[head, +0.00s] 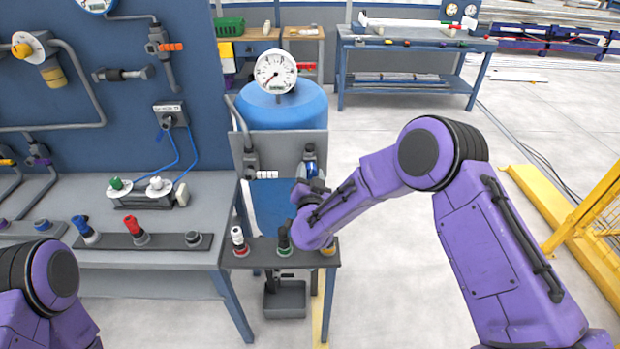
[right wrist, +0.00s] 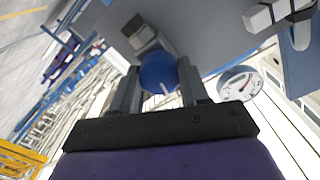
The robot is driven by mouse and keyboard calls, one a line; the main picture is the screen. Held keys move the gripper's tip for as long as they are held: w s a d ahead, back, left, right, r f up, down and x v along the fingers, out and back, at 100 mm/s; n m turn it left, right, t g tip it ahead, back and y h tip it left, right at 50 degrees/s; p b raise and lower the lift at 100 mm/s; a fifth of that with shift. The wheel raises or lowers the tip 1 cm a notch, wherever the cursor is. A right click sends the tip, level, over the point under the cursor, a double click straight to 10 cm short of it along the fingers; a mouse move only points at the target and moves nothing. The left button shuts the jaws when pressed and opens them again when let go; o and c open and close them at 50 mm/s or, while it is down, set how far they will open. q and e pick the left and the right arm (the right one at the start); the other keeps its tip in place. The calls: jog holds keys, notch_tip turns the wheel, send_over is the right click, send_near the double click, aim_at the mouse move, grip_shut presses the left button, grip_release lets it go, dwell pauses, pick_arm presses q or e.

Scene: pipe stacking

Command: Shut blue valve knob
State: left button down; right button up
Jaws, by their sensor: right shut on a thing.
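The blue valve knob (right wrist: 158,72) shows in the right wrist view as a round blue disc with a pale mark, between my two fingers. My right gripper (right wrist: 158,90) is shut on it, with one finger on each side. In the head view my right arm reaches to the grey panel (head: 275,146) in front of the blue tank. The right gripper (head: 311,186) is at the panel's right side, just below a small blue part (head: 310,152). My wrist hides much of this spot. Only a link of my left arm shows at the lower left; its gripper is out of view.
A pressure gauge (head: 276,72) stands above the blue tank (head: 283,106). A small shelf (head: 262,262) below my wrist holds several knobs, including a red-and-white one (head: 239,241). A workbench (head: 205,190) stands left. A yellow barrier (head: 590,215) is at right; floor between is open.

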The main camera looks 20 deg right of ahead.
jog(key=m+b, duration=0.3)
jog(key=shift+f+m, duration=0.15)
jog(key=shift+m, duration=0.25)
jog(key=m+b, duration=0.3)
jog(key=shift+d+m, duration=0.1)
jog(key=shift+m, duration=0.2)
jog(key=m+b, duration=0.4)
jog(key=shift+f+m, duration=0.15)
jog(key=shift+m, duration=0.15)
jog(key=shift+m+b, duration=1.8)
jog(key=o, duration=1)
jog(key=shift+o, duration=0.2)
jog(key=shift+s+d, duration=0.1)
